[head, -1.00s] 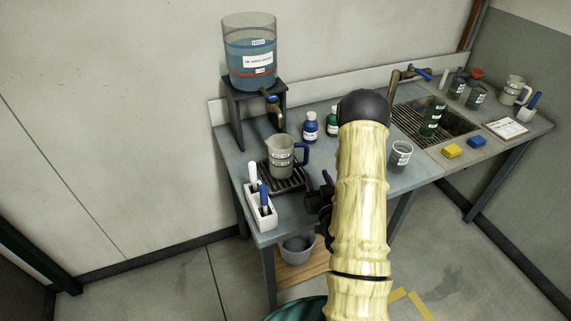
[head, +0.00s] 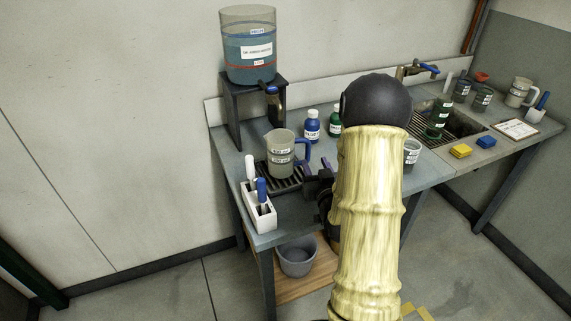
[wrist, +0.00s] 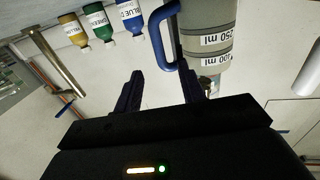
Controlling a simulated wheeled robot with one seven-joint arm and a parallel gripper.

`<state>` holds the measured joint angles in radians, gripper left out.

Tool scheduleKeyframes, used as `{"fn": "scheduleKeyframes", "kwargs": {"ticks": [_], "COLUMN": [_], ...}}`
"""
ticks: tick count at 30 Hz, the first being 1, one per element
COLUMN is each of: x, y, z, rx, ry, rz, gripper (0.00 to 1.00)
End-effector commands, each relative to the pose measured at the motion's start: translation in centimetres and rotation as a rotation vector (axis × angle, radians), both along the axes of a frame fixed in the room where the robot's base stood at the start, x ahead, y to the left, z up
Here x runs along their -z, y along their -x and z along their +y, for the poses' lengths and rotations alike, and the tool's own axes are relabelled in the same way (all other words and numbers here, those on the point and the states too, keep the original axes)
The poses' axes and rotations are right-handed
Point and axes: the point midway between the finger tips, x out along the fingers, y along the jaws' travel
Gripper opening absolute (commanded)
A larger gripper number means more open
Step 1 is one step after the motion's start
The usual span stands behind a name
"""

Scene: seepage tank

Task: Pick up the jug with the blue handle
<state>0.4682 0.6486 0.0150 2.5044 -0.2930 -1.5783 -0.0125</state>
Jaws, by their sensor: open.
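The jug with the blue handle (head: 281,155) stands upright on a dark slatted grate (head: 291,185) at the left part of the bench. Its blue handle (head: 303,150) points right, toward my arm. In the wrist view, which looks upside down, the jug (wrist: 207,50) and its blue handle (wrist: 162,35) are close ahead. My gripper (wrist: 163,90) is open and empty, with the handle just beyond the gap between its fingers. In the head view my gripper (head: 318,183) shows as a dark shape right of the jug, partly hidden by my arm.
A tank (head: 248,45) on a dark stand is behind the jug. A white holder (head: 259,212) with pens or brushes stands front left. Blue (head: 312,127) and green (head: 335,122) bottles stand behind right. A second, clear-handled jug (head: 518,92) is far right. A grey bucket (head: 296,256) sits below.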

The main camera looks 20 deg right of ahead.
Motion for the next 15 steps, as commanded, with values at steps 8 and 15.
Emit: {"fn": "scheduleKeyframes", "kwargs": {"ticks": [8, 15], "x": [-0.3, -0.1], "y": [-4.0, -5.1], "z": [-0.6, -0.8], "rx": [-0.001, -0.001], "ry": [0.000, -0.001], "rz": [-0.003, 0.000], "gripper": [0.40, 0.40]}}
